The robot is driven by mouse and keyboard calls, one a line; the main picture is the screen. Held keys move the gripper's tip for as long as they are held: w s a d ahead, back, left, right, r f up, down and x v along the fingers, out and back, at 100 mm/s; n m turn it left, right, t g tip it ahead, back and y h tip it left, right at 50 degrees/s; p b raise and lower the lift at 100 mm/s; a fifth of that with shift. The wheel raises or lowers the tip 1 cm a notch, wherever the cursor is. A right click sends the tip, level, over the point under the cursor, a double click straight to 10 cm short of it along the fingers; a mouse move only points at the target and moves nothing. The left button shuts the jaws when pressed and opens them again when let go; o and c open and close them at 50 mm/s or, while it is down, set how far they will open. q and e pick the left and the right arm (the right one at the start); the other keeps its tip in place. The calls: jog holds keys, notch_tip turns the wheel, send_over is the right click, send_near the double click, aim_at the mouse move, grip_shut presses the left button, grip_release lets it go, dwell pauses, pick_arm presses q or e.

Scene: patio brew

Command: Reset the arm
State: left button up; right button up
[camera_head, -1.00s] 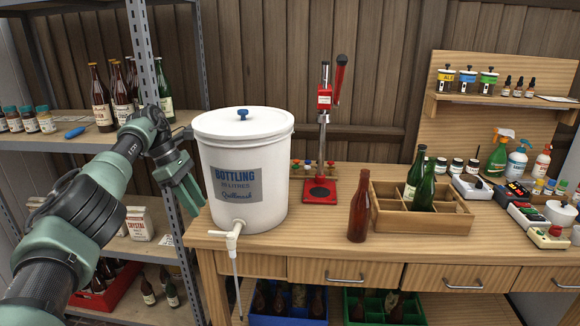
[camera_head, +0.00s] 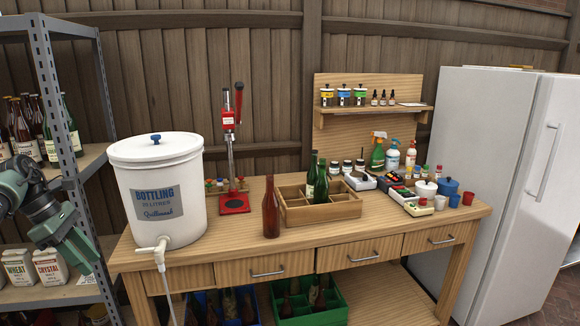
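My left arm comes in at the left edge. Its green gripper (camera_head: 78,246) points down in front of the metal shelf, to the left of the white bottling bucket (camera_head: 158,190) and apart from it. I see nothing held in it, but the angle does not show whether its fingers are apart or together. My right gripper is out of view.
The wooden bench (camera_head: 340,232) holds a red capper (camera_head: 234,160), a brown bottle (camera_head: 270,208), a wooden crate (camera_head: 340,207) with green bottles, and small jars and devices. A white fridge (camera_head: 490,170) stands right. The metal shelf (camera_head: 62,100) stands left.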

pick_arm(q)
jog(key=w+d+f+n+t+h, duration=0.2)
jog(key=w+d+f+n+h, duration=0.15)
jog(key=d+f, duration=0.7)
jog(key=w+d+f+n+t+h, duration=0.25)
jog(key=d+f+n, duration=0.25)
jog(key=d+f, duration=0.5)
jog(key=s+d+f+n+t, duration=0.1)
jog(key=d+f+n+t, duration=0.2)
jog(key=f+n, duration=0.65)
jog(key=s+a+f+n+y, duration=0.2)
jog(key=s+f+n+y, duration=0.6)
jog(key=s+f+n, duration=1.55)
jog(key=s+f+n+g, duration=0.2)
jog(key=s+f, duration=0.3)
jog(key=s, duration=0.7)
jog(key=s+d+f+n+g+y, duration=0.1)
jog(key=s+f+n+g, duration=0.2)
jog(key=s, duration=0.9)
jog(key=s+f+n+g+y, duration=0.1)
jog(key=s+f+n+g, duration=0.1)
jog(key=s+f, duration=0.5)
jog(key=s, duration=0.5)
jog(key=shift+s+d+f, duration=0.2)
jog(key=shift+d+f, duration=0.05)
jog(key=shift+d, duration=0.15)
